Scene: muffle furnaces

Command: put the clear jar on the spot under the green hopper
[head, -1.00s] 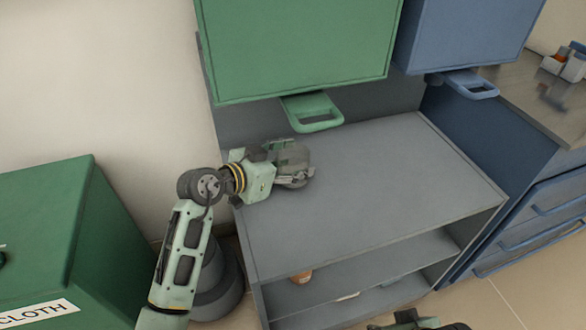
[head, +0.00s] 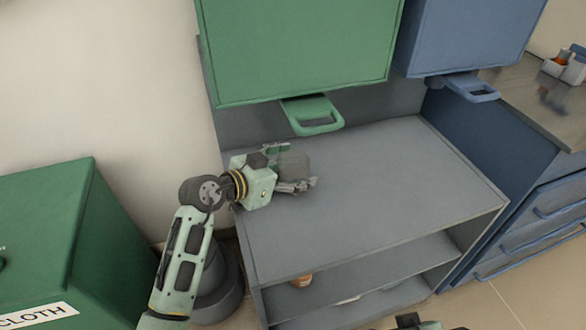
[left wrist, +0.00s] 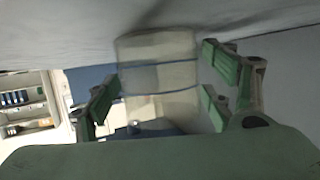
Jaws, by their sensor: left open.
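The clear jar (head: 294,165) stands on the grey top of the cabinet (head: 400,180), below and in front of the green hopper (head: 300,45) and its green handle (head: 318,127). My left gripper (head: 300,166) is open, with one finger on each side of the jar. In the left wrist view the jar (left wrist: 158,75), pale and see-through with blue bands, sits between the spread green fingers (left wrist: 160,92), its end at the grey surface. Gaps show beside it. A part of my right arm shows at the bottom edge of the head view; its fingers are cut off.
A blue hopper (head: 465,35) with a blue handle (head: 472,88) hangs at the right. A green box labelled CLOTH (head: 60,230) stands at the left. The right part of the cabinet top is clear. An orange-brown bottle (head: 302,280) stands on the lower shelf.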

